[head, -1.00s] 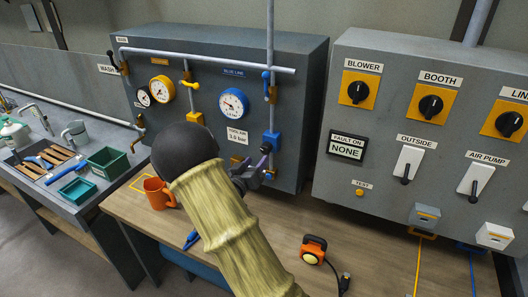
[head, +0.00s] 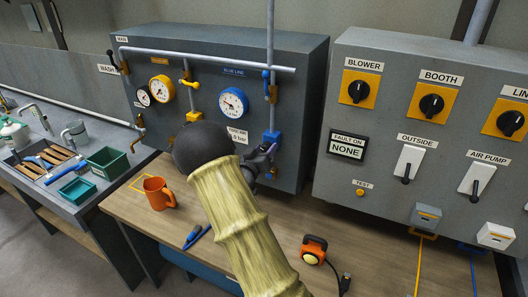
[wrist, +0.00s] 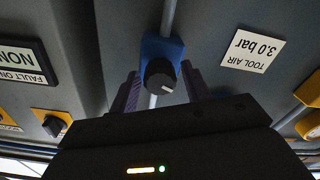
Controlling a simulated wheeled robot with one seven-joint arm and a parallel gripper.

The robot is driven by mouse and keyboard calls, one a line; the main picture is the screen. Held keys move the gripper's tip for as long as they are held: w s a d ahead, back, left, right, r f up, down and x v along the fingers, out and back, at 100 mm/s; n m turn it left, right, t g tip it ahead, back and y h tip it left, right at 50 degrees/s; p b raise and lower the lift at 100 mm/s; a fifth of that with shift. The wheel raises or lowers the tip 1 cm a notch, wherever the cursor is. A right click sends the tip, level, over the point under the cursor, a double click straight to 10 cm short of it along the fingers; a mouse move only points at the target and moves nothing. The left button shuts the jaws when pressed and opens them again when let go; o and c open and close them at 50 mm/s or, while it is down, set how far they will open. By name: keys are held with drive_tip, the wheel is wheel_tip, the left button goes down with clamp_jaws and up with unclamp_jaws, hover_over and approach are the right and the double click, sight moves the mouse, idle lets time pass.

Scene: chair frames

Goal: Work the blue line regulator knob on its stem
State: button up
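The blue line regulator (head: 270,137) is a blue block on the pipe at the right of the grey panel. Its black round knob (wrist: 160,78) with a white mark shows in the wrist view; in the head view my gripper hides it. My gripper (wrist: 160,88) is open, with one finger on each side of the knob. Narrow gaps show between knob and fingers; I cannot tell how deep the fingers reach. In the head view my gripper (head: 260,162) is just below the regulator. The blue line gauge (head: 233,102) is left of it.
The "TOOL AIR 3.0 bar" label (wrist: 253,49) is beside the regulator. A yellow valve line (head: 191,85) is to the left. An orange mug (head: 159,194), a blue tool (head: 196,236) and an orange lamp (head: 314,249) are on the bench. A switch cabinet (head: 390,140) stands to the right.

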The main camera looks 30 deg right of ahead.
drive_tip(key=c, duration=0.7)
drive_tip(key=shift+s+a+f, duration=0.1)
drive_tip(key=shift+s+a, duration=0.15)
drive_tip(key=shift+a, duration=0.1)
drive_tip(key=o, duration=1.1)
drive_tip(key=shift+c, duration=0.2)
drive_tip(key=shift+a, duration=0.1)
drive_tip(key=b+v, duration=0.6)
drive_tip(key=v, duration=1.1)
drive_tip(key=shift+s, duration=0.2)
drive_tip(key=shift+w+a, duration=0.1)
